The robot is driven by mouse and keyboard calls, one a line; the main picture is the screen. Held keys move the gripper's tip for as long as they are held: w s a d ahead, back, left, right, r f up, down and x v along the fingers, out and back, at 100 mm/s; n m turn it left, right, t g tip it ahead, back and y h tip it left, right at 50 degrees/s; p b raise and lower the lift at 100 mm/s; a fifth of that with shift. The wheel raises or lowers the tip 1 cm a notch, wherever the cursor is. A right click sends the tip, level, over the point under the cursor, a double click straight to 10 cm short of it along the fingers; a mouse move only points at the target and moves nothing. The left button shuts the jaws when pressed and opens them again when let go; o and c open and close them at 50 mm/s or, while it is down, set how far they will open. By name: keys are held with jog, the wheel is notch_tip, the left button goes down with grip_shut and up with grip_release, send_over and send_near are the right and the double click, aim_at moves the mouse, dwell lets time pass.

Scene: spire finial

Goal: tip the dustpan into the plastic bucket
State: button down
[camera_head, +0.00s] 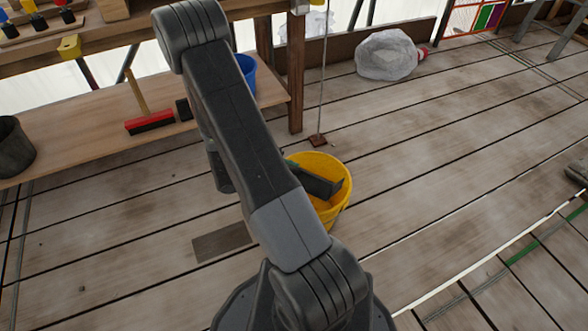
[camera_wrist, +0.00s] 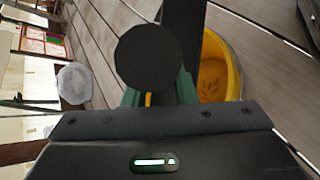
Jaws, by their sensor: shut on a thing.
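The yellow plastic bucket (camera_head: 330,165) stands on the plank floor, partly behind my arm. A dark dustpan (camera_head: 318,181) is over and partly within its mouth, its other end hidden by my arm. In the wrist view my gripper (camera_wrist: 158,88) is shut on the dustpan; a round black end fills the space between the green finger parts. A dark length of the dustpan (camera_wrist: 183,35) extends beyond it. The bucket (camera_wrist: 233,70) shows to the right, with small darker bits on its inside. I cannot tell whether anything lies on the dustpan.
A wooden bench with a low shelf (camera_head: 90,131) stands at the left. The shelf holds a red brush (camera_head: 150,121), a blue bucket (camera_head: 247,70) and a dark pot (camera_head: 14,148). A white bag (camera_head: 387,55) lies at the back. Floor to the right is mostly clear.

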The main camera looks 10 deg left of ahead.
jog(key=b, duration=0.1)
jog(key=s+f+t+b, duration=0.1)
jog(key=s+a+f+b, duration=0.1)
jog(key=shift+s+f+m+h, duration=0.2)
jog(key=shift+s+m+h, duration=0.1)
jog(key=shift+h, duration=0.1)
jog(key=s+a+f+m+t+h+b, duration=0.1)
jog(key=s+f+m+t+h+b, duration=0.1)
jog(key=f+b, duration=0.3)
jog(key=shift+s+a+t+h, duration=0.2)
jog(key=shift+s+t+h, duration=0.2)
jog(key=shift+s+t, duration=0.4)
jog(key=shift+w, duration=0.15)
